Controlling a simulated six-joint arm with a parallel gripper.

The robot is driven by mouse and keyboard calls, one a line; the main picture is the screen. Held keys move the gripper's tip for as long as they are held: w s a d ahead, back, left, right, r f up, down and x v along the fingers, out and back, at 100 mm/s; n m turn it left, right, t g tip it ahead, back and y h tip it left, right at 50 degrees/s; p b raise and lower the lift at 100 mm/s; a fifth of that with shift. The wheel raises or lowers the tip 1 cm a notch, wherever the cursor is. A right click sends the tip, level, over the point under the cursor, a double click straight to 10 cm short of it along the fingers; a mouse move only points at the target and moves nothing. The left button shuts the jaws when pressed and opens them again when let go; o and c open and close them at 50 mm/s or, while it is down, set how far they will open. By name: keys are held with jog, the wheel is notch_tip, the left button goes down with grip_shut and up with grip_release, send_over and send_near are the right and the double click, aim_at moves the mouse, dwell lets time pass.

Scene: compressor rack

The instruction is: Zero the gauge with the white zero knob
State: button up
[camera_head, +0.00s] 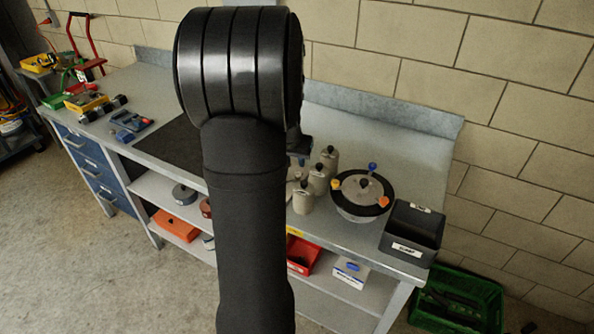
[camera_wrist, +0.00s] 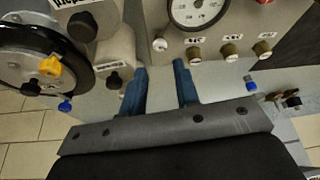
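In the wrist view the gauge (camera_wrist: 197,10), a white dial with a dark rim, is cut off by the top edge on a grey panel. The small white zero knob (camera_wrist: 160,44) sits on the panel at the gauge's lower left. My gripper (camera_wrist: 160,70) is open, its two blue fingers apart with nothing between them. In the picture the white knob lies just above the gap between the fingertips, and I see no contact. In the head view my arm hides the gauge, the knob and most of the gripper.
Several brass knobs (camera_wrist: 229,49) with labels line the panel right of the white knob. Grey canisters (camera_head: 303,197) stand beside a round pot (camera_head: 360,192) with coloured knobs. A black bin (camera_head: 412,232) is at the bench's right end. A dark mat (camera_head: 178,143) lies left of my arm.

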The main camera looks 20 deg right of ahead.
jog(key=x, duration=0.7)
jog(key=shift+f, duration=0.15)
grip_shut()
